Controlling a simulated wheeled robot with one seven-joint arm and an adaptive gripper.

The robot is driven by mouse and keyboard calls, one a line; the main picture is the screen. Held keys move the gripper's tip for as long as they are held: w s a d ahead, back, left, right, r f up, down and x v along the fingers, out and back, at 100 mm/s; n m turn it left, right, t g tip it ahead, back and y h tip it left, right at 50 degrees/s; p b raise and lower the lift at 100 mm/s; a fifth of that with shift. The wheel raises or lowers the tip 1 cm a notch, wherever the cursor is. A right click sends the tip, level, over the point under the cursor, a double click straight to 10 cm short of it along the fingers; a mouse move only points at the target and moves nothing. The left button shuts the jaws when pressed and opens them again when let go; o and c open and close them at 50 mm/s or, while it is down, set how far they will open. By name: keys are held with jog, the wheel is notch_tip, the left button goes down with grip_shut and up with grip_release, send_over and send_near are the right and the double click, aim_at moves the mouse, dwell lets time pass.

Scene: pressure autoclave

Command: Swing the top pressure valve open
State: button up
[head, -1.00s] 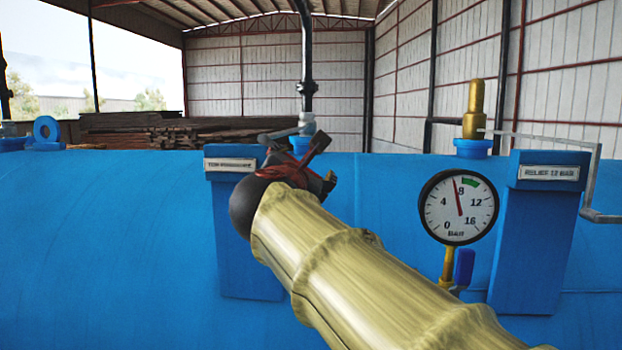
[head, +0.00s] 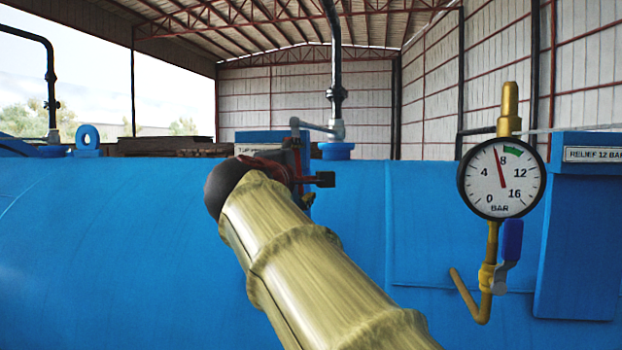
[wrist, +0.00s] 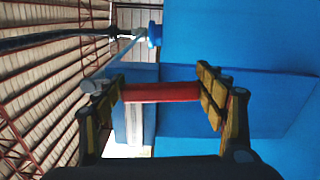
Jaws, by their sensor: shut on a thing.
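The top pressure valve (head: 337,130) stands on a blue flange on the blue vessel, under a black pipe. Its grey lever (head: 314,126) reaches left from the valve and bends down behind my gripper (head: 310,178). In the wrist view the lever (wrist: 122,62) runs from the valve (wrist: 152,36) toward the left finger. A red grip (wrist: 160,92) spans the space between the yellow-padded fingers of my gripper (wrist: 160,98), which is shut on it. The exact contact at its ends is hard to see. My arm hides the grip in the head view.
A pressure gauge (head: 501,179) reads near 8, with a blue-handled cock (head: 511,240) below it. A brass relief valve (head: 509,110) and a blue box labelled relief 12 bar (head: 590,220) stand at right. A lifting eye (head: 88,138) is at left. The vessel's front left is bare.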

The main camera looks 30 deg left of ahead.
jog(key=shift+s+a+f+m+b, duration=0.2)
jog(key=shift+a+m+b, duration=0.1)
jog(key=shift+a+m, duration=0.35)
jog(key=shift+d, duration=0.1)
jog(key=o, duration=1.7)
jog(key=shift+r, duration=0.1)
jog(key=v, duration=1.2)
